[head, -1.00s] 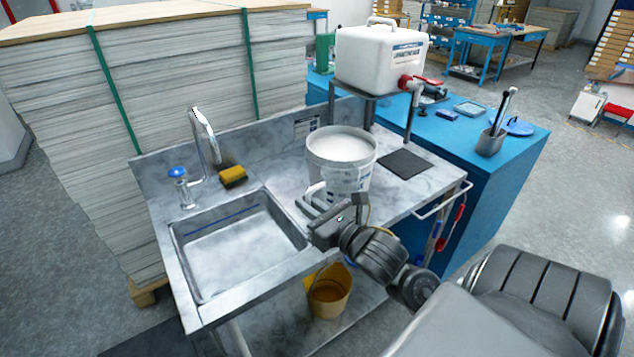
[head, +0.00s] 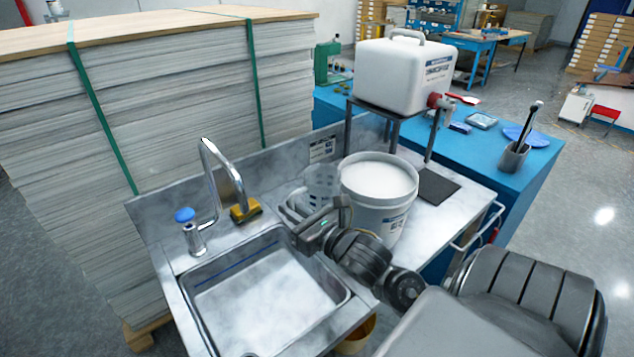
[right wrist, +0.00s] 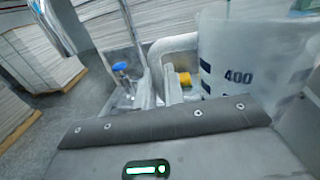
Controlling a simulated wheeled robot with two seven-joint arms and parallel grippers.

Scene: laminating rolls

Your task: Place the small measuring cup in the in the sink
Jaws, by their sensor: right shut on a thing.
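The small measuring cup (head: 322,182) is clear and shows just left of the white bucket. In the right wrist view the measuring cup (right wrist: 240,62) is large at the right, with a 400 mark and a pale handle. My right gripper (head: 303,212) is shut on the cup's handle, and its fingers (right wrist: 160,88) show in the right wrist view. The gripper and cup are by the right back corner of the steel sink (head: 265,290), beside its basin. The sink basin looks empty. My left gripper is not in view.
A white bucket (head: 385,215) stands on the counter right of the gripper. The tap (head: 222,175), with a blue knob, and a yellow sponge (head: 245,210) are behind the basin. A white water tank (head: 405,75) stands on a rack at the back.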

